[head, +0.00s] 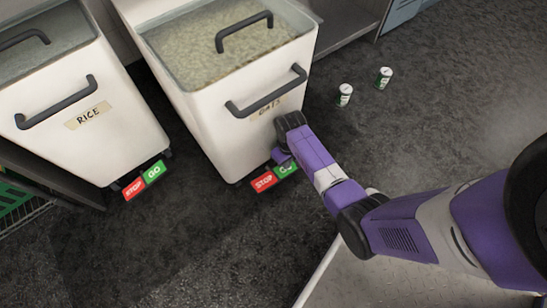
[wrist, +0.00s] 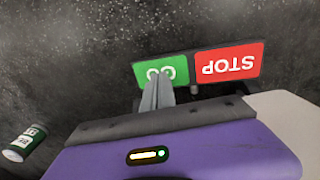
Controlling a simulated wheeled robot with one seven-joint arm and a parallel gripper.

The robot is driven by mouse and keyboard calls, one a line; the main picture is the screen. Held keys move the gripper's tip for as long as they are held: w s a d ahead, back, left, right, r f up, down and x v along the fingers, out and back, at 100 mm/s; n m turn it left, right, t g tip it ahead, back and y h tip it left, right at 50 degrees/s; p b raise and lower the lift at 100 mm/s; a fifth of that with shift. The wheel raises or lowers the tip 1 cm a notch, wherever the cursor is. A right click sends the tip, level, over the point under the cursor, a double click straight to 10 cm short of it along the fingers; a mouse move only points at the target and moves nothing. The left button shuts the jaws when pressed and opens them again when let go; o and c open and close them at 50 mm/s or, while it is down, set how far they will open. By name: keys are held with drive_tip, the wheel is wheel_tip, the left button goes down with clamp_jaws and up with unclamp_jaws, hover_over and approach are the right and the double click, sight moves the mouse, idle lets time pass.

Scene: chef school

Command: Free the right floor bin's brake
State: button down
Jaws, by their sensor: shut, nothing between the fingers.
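The right floor bin (head: 215,120) is white, labelled OATS, and holds pale grain under a clear lid. Its brake pedal (head: 264,181) sticks out low at the front, with a red STOP half on the left and a green GO half on the right. In the wrist view the pedal is upside down, with the GO half (wrist: 160,73) beside the STOP half (wrist: 229,63). My gripper (wrist: 160,85) is shut and empty. Its fingertips overlap the GO half; I cannot tell whether they press on it. In the head view my arm partly hides the GO half.
The left bin (head: 75,115), labelled RICE, has its own STOP and GO pedal (head: 144,181). One green can (wrist: 25,143) shows in the wrist view. Dark floor in front of the bins is clear.

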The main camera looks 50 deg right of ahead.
wheel_tip(320, 180, up, 6)
drive_tip(key=p, duration=0.6)
drive_tip(key=shift+r, duration=0.15)
drive_tip(key=shift+a, duration=0.1)
idle(0.4)
